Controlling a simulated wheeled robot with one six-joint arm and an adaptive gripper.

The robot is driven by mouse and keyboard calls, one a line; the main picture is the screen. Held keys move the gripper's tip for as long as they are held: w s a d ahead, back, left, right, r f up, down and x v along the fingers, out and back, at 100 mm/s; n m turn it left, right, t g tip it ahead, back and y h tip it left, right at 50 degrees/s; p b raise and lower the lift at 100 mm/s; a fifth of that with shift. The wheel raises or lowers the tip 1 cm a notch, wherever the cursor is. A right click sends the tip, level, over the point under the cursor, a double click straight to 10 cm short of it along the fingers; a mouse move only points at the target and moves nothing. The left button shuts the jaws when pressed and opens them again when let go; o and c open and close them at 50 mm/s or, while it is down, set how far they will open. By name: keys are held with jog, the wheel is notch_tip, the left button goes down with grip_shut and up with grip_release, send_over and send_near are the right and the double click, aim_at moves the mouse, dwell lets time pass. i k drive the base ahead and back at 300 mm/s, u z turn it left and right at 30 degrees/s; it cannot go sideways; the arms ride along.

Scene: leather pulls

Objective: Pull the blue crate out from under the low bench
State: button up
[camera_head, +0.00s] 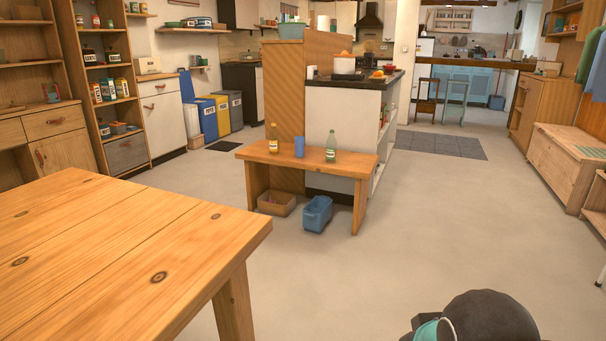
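The blue crate (317,215) sits on the floor under the low wooden bench (350,164), about the middle of the bench's width. Its near end shows in front of the bench's front edge; its far part is in shadow beneath the top. A brown box (276,203) stands just left of it under the same bench. On the bench top stand an amber bottle (273,140), a blue cup (301,147) and a green bottle (330,145). My gripper is not in view; a dark rounded part of my own body shows at the bottom right.
A large wooden table (110,250) fills the lower left, its right corner and leg near the middle. The bench's right leg (360,206) stands right of the crate. Open floor (430,230) lies in front of and right of the bench. A kitchen counter (342,122) stands behind it.

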aim_at(317, 212)
jog(key=i, duration=3.4)
jog(key=u, duration=2.4)
jog(key=i, duration=0.45)
jog(key=z, duration=2.55)
